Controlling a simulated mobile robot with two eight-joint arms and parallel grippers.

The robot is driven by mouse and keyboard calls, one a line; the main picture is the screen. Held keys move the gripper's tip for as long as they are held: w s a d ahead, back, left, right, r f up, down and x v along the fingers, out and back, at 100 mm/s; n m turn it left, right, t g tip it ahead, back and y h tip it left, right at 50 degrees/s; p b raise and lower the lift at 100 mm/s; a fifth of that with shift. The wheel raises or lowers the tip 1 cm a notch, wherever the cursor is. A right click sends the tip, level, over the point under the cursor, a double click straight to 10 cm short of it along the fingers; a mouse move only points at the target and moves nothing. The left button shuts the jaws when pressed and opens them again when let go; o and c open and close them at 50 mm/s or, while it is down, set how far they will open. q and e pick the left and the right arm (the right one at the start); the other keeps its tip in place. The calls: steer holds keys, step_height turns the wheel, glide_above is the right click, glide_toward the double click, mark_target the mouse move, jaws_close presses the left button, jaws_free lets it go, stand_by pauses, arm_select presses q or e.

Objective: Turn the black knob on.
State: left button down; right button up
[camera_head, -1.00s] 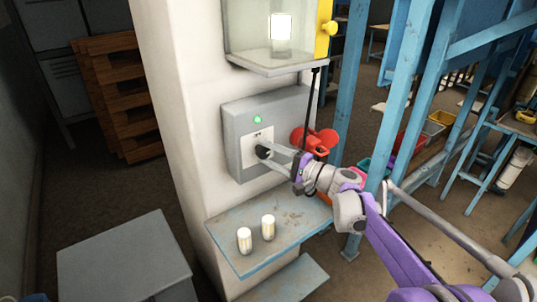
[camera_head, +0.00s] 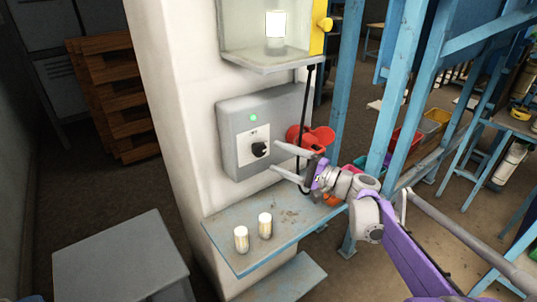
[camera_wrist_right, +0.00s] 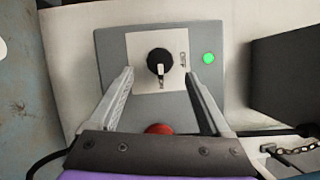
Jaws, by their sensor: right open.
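The black knob (camera_head: 260,149) is on a white plate on the front of a grey box (camera_head: 236,166) fixed to the pale pillar. A green light (camera_head: 253,118) glows above it. In the right wrist view the knob (camera_wrist_right: 159,62) shows a pale pointer mark, ahead of the fingertips and between their lines. My right gripper (camera_head: 273,157) is open and empty, its fingers apart from the knob, to its right and slightly lower in the head view. It also shows in the wrist view (camera_wrist_right: 160,84). My left gripper is not in view.
A blue-edged shelf (camera_head: 290,222) below the box carries two pale cylinders (camera_head: 241,239). A red object (camera_head: 316,139) and a black cable hang close to the box's right side. A glass-fronted case (camera_head: 262,58) is above. Blue steel posts (camera_head: 404,85) stand to the right.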

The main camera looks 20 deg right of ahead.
steer(key=v, duration=0.5)
steer(key=shift+s+d, duration=0.15)
steer(key=shift+d, duration=0.05)
steer(key=s+a+f+n+g+h+p, duration=0.2)
steer(key=s+a+f+n+g+h, duration=0.4)
steer(key=s+a+f, duration=0.55)
steer(key=s+d+f+n+g+h+p, duration=0.1)
steer(key=s+f+n+h, duration=0.1)
steer(key=s, duration=0.6)
steer(key=s+d+f+n+g+h+p, duration=0.1)
steer(key=s+d+f+n+h, duration=0.1)
steer(key=s, duration=0.6)
step_height(320, 180, down, 2)
steer(key=n+h, duration=0.1)
steer(key=h, duration=0.1)
steer(key=shift+d+f+g+h+p, duration=0.15)
steer(key=shift+d+g+h+p, duration=0.15)
steer(key=shift+d+p, duration=0.05)
steer(key=shift+s, duration=0.1)
